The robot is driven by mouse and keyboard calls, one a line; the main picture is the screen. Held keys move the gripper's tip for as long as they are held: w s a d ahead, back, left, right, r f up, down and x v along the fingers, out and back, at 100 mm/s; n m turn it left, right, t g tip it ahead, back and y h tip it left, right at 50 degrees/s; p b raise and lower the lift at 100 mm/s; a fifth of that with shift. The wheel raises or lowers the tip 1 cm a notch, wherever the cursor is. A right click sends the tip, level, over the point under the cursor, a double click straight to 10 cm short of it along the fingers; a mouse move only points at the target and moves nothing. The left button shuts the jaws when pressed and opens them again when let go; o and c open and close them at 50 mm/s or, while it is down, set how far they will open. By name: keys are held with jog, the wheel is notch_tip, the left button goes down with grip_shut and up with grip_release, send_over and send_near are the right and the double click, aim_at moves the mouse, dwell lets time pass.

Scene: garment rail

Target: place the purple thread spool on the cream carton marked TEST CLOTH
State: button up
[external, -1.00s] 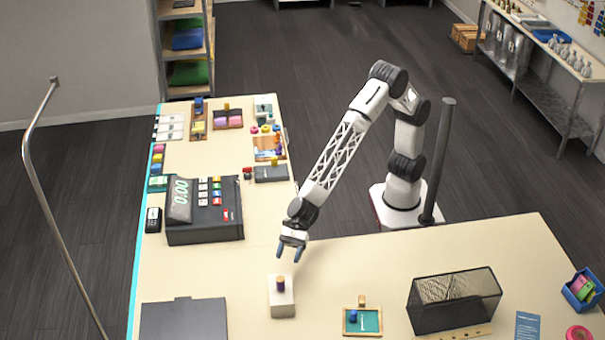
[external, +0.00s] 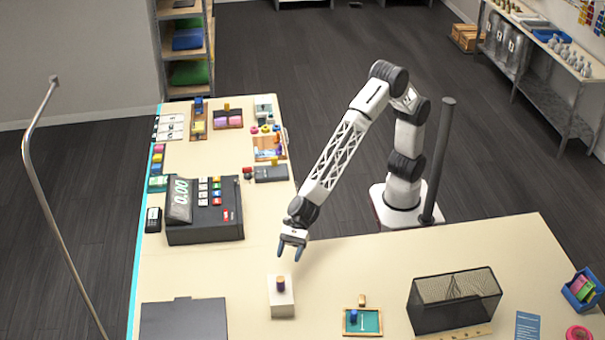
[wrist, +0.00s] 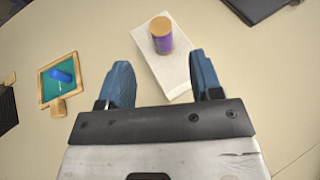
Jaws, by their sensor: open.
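The purple thread spool (external: 280,284) stands upright on top of the cream carton (external: 282,304) on the counter. In the wrist view the spool (wrist: 161,36), with its tan top, stands near the far end of the carton (wrist: 176,65). No lettering on the carton can be read. My gripper (external: 291,254) is open and empty, above and behind the carton in the external view. In the wrist view its two blue fingers (wrist: 162,80) are spread apart, with the spool beyond their tips and not touched.
A small teal tray (external: 371,322) with a blue spool lies right of the carton. A black mesh basket (external: 440,318) stands further right. A dark flat case (external: 184,320) lies left, and a cash register (external: 205,229) stands behind it. Counter around the carton is clear.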

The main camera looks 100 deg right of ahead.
jog(key=s+d+r+n+g+h, duration=0.1)
jog(key=s+d+r+n, duration=0.25)
jog(key=d, duration=0.75)
jog(key=s+d+r+n+h, duration=0.1)
jog(key=s+d+r+n, duration=0.3)
jog(key=d, duration=0.6)
jog(key=s+d+r+n+g, duration=0.1)
jog(key=s+d+r+n, duration=0.3)
jog(key=d, duration=0.7)
jog(key=s+d+f+n+h, duration=0.2)
jog(key=s+d+n+h, duration=0.1)
jog(key=s+d, duration=0.5)
jog(key=s+d+f+n+g+h, duration=0.1)
jog(key=s+d+n+h, duration=0.3)
jog(key=s+d, duration=0.5)
jog(key=s+d+f+n+h, duration=0.3)
jog(key=s+d, duration=0.6)
jog(key=d, duration=0.8)
jog(key=shift+d+f+n+g, duration=0.3)
jog(key=shift+d+f+n, duration=0.1)
jog(key=shift+n, duration=0.45)
